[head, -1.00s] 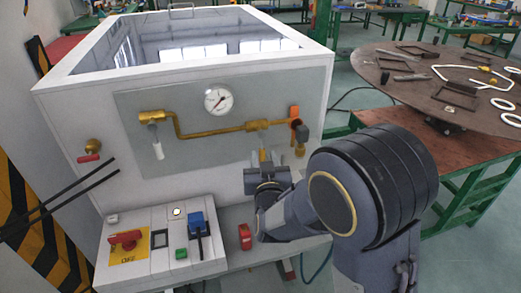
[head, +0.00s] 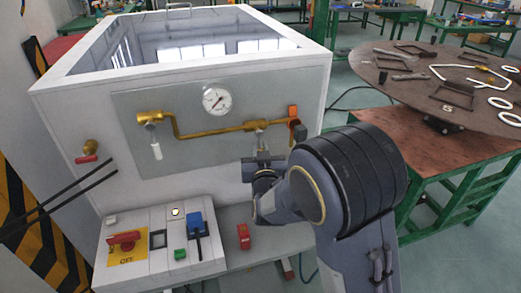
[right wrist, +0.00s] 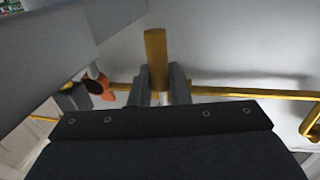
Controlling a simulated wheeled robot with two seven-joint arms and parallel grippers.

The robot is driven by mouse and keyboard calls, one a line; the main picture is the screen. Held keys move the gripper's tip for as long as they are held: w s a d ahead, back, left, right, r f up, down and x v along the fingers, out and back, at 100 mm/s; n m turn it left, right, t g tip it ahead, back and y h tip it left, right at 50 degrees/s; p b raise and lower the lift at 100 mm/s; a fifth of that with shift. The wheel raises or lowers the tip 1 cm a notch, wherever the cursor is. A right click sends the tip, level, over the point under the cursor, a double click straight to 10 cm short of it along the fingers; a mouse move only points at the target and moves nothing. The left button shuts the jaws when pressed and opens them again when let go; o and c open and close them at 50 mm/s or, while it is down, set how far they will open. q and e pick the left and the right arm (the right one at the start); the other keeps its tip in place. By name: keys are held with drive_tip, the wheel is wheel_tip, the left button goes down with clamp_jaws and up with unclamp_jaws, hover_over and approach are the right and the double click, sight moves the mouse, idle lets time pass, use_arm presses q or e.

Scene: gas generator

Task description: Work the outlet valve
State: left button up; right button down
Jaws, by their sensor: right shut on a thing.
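The white generator box (head: 100,105) carries a grey panel with a brass pipe (head: 215,132) and a round gauge (head: 216,99). A middle valve fitting (head: 257,126) sits on the pipe, left of an orange-handled valve (head: 293,112). My right gripper (head: 263,160) is just below the middle fitting. In the right wrist view its fingers (right wrist: 160,85) are shut around a brass post (right wrist: 155,48) at the pipe. The orange handle (right wrist: 97,84) is apart from the fingers there. I cannot tell which valve is the outlet valve. My left gripper is out of view.
A control box with a red knob (head: 124,240) and a blue switch (head: 196,222) stands below the panel. A red block (head: 244,236) lies on the ledge beside it. A white-handled valve (head: 155,148) hangs at the left. A round brown table (head: 450,95) stands to the right.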

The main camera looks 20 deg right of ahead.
drive_tip(key=shift+a+m, duration=0.15)
drive_tip(key=shift+m, duration=0.15)
drive_tip(key=shift+a+m+b, duration=0.2)
drive_tip(key=shift+m+b, duration=0.4)
drive_tip(key=shift+a+r+m+g+y+b, duration=0.35)
drive_tip(key=shift+a+r+m+y+b, duration=0.45)
drive_tip(key=shift+m, duration=1.55)
drive_tip(key=shift+a+r+m+g+y+b, duration=0.4)
drive_tip(key=shift+r+m+b, duration=0.5)
drive_tip(key=shift+m, duration=1.4)
drive_tip(key=shift+a+r+m+g+y+b, duration=0.25)
drive_tip(key=shift+a+r+m+y+b, duration=0.6)
drive_tip(key=shift+m, duration=1.5)
drive_tip(key=shift+d+f+h, duration=0.1)
drive_tip(key=shift+f+h, duration=0.1)
drive_tip(key=shift+h, duration=0.15)
drive_tip(key=c, duration=1.4)
unclamp_jaws()
drive_tip(key=shift+s, duration=0.1)
